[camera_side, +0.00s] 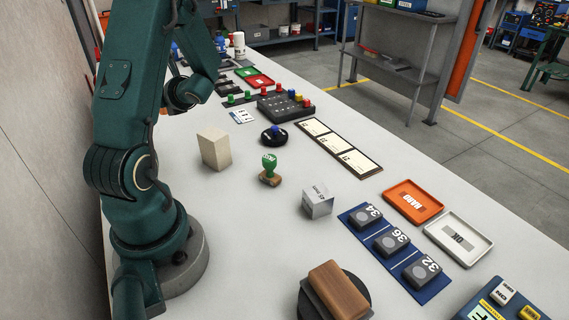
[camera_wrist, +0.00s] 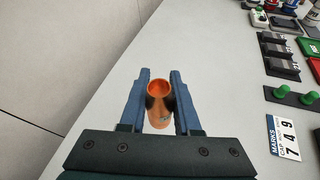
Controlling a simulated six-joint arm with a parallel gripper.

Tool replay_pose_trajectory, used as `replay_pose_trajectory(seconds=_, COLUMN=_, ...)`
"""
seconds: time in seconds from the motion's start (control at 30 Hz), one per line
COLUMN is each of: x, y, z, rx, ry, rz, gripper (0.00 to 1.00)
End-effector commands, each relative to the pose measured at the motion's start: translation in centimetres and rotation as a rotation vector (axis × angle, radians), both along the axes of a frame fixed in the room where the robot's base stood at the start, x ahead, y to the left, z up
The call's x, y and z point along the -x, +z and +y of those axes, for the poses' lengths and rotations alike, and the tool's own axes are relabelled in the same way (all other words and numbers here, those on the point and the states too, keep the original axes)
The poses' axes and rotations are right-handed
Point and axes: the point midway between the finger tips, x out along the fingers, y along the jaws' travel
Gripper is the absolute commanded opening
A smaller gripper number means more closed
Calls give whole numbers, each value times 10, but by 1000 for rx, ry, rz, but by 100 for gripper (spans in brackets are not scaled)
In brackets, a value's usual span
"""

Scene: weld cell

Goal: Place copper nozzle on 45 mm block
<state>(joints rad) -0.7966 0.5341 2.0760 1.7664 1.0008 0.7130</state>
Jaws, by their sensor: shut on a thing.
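The copper nozzle (camera_wrist: 159,105) is between the two blue fingers of my gripper (camera_wrist: 160,76) in the wrist view. My gripper is shut on it, and its round open end faces up toward the camera. The nozzle and the fingers do not show in the side view, where my arm stands at the left. A small grey-white block (camera_side: 318,203) with dark lettering on its top stands on the table in the side view. The lettering is too small to read surely, so I cannot tell whether it is the 45 mm block. Nothing sits on it.
A beige block (camera_side: 213,149), a green-handled stamp (camera_side: 269,169) and a dark round pad (camera_side: 273,137) stand nearby. A blue rack (camera_side: 408,287) holds blocks marked 34, 36 and 32. An orange tray (camera_side: 413,201) and white tray (camera_side: 459,239) lie right. A brown block (camera_side: 338,290) sits in front.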

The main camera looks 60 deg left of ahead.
Motion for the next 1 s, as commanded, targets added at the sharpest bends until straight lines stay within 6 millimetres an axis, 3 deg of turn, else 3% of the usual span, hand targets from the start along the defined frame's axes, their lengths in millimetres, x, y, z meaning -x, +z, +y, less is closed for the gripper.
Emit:
replay_pose_trajectory(seconds=0.17, x=-38, y=2, z=-19, rx=1, ry=-115, rz=-2, gripper=0)
replay_pose_trajectory(seconds=0.47, x=-134, y=7, z=-92, rx=2, ry=-457, rz=-12, gripper=0)
replay_pose_trajectory(seconds=0.7, x=-190, y=11, z=-169, rx=4, ry=-743, rz=-17, gripper=0)
replay_pose_trajectory(seconds=1.0, x=-227, y=16, z=-278, rx=8, ry=-1103, rz=-26, gripper=0)
